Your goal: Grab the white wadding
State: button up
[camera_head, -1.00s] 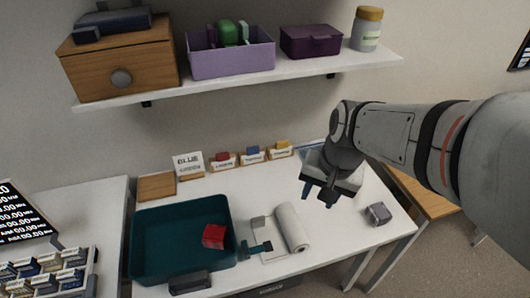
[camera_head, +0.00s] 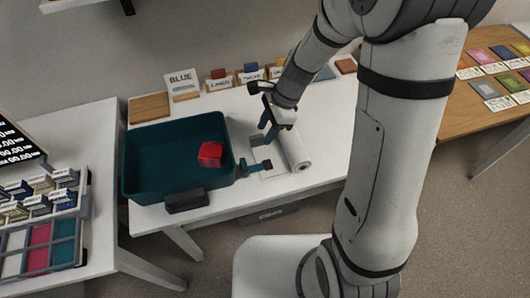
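The white wadding (camera_head: 298,150) is a white roll lying on the white table, to the right of the teal tray. My gripper (camera_head: 268,126) is above the table, just left of and behind the roll's far end. Its two dark blue fingers point down and look apart with nothing between them. I cannot tell whether a finger touches the roll. The roll's near end shows clearly; its far end is partly behind the gripper.
A teal tray (camera_head: 150,190) holds a red block (camera_head: 210,154). A small grey block (camera_head: 256,141) and a teal tool (camera_head: 254,168) lie between tray and roll. Labelled card holders (camera_head: 219,80) line the table's back. My arm hides the table's right part.

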aim_at(263, 135)
jog(key=x, duration=0.3)
jog(key=shift+a+f, duration=0.1)
jog(key=shift+f, duration=0.05)
jog(key=shift+c, duration=0.2)
grip_shut()
